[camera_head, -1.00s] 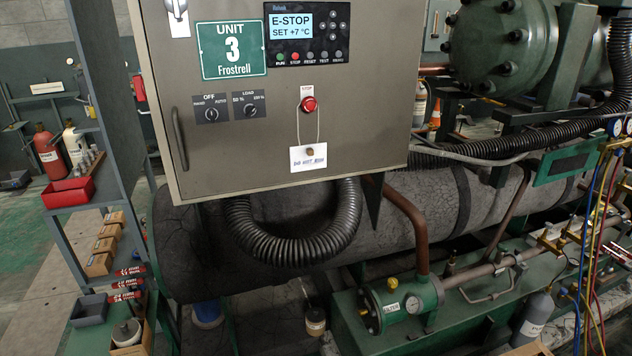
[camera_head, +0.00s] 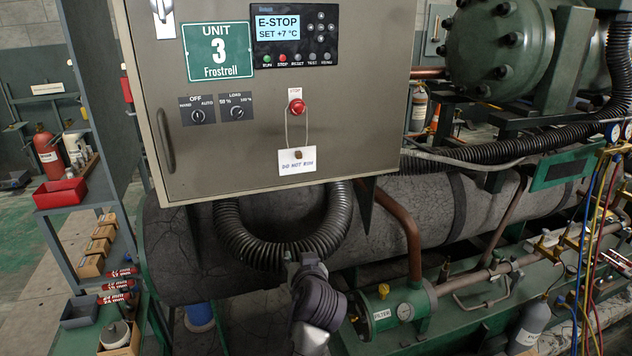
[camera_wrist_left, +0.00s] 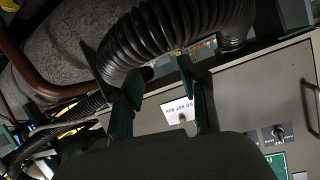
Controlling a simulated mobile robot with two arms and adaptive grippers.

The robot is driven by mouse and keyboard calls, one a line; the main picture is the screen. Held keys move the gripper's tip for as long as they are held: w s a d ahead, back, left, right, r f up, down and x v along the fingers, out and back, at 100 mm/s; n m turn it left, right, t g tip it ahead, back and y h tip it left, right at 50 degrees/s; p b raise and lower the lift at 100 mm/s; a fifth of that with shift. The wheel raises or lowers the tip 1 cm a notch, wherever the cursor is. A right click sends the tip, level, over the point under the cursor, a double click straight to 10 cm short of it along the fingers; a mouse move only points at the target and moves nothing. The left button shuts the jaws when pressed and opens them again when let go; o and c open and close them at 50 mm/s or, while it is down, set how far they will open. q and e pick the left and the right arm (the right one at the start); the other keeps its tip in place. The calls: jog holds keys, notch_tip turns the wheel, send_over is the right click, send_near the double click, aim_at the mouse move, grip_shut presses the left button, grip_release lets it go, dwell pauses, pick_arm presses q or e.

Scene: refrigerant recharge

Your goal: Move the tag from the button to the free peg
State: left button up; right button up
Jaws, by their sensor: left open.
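The white DO NOT RUN tag (camera_head: 297,161) hangs by a thin loop from the red stop button (camera_head: 296,106) on the cabinet front. A small brown knob (camera_head: 298,154) shows at the tag's upper part; I cannot tell whether it is the peg. My left gripper (camera_head: 307,265) is below the cabinet, in front of the black corrugated hose, its fingers hard to make out there. In the left wrist view its two fingers (camera_wrist_left: 165,72) are apart and empty, and the tag (camera_wrist_left: 178,109) shows beyond and between them. My right gripper does not show.
The grey cabinet (camera_head: 250,170) has a display, two rotary switches (camera_head: 197,116) and a handle (camera_head: 165,141). The black hose (camera_head: 290,243) loops under it. A copper pipe (camera_head: 411,235) and gauge hoses stand to the right. Shelves with boxes are at the left.

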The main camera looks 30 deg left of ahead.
pick_arm(q)
jog(key=w+a+r+n+t+y, duration=0.1)
jog(key=w+r+n+y, duration=0.1)
jog(key=w+r, duration=0.45)
jog(key=w+r+n+t+y, duration=0.1)
jog(key=w+r+y, duration=0.15)
jog(key=r, duration=0.65)
send_near(299, 155)
jog(key=x, duration=0.5)
jog(key=b+x, duration=0.2)
jog(key=x, duration=0.1)
jog(key=shift+f, duration=0.3)
jog(key=shift+w+a+r+b, duration=0.1)
jog(key=shift+w+a+b, duration=0.15)
jog(key=shift+w+b, duration=0.1)
jog(key=shift+r, duration=0.1)
jog(key=shift+c, duration=0.2)
grip_shut()
jog(key=shift+r, duration=0.15)
